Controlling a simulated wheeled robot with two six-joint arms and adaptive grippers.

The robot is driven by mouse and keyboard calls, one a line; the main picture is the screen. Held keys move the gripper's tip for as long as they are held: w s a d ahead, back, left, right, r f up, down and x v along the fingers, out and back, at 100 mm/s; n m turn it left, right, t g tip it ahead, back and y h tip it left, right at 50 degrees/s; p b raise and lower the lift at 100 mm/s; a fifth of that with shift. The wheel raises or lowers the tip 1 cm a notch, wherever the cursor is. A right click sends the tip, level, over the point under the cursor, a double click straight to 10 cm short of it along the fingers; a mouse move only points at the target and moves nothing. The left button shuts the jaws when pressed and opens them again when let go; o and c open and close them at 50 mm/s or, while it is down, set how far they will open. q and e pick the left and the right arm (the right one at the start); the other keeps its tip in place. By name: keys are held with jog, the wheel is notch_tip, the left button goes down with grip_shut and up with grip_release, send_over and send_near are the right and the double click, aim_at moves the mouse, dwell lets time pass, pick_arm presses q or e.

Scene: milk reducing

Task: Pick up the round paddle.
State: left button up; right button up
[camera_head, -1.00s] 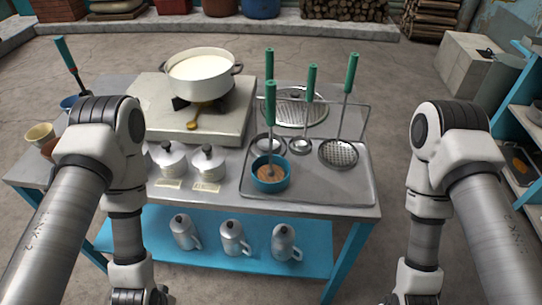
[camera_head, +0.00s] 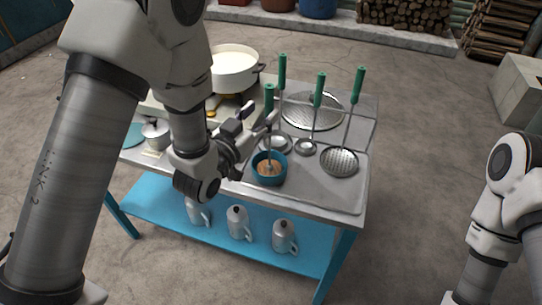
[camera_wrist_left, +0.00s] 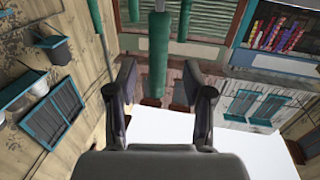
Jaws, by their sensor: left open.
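Several green-handled tools stand on the metal table. The rightmost has a round perforated head (camera_head: 339,161), and a large round perforated disc (camera_head: 312,111) lies behind. Another tool (camera_head: 269,98) stands upright in a small blue bowl (camera_head: 269,180). I cannot tell for certain which one is the round paddle. My left gripper (camera_head: 258,114) is open and empty, close beside the handle of the tool in the bowl. In the left wrist view a green handle (camera_wrist_left: 158,55) shows in line with the gap between the fingers (camera_wrist_left: 157,88); contact is not visible. My right gripper is out of view.
A white pot (camera_head: 233,70) sits on the stove at the back left. Metal jugs (camera_head: 238,222) stand on the blue lower shelf (camera_head: 205,235). The tray's front right is clear.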

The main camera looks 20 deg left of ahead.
aim_at(267, 109)
pick_arm(q)
jog(key=x, duration=0.2)
jog(key=p+x, duration=0.1)
jog(key=x, duration=0.1)
jog(key=shift+d, duration=0.3)
jog(key=shift+a+f, duration=0.15)
grip_shut()
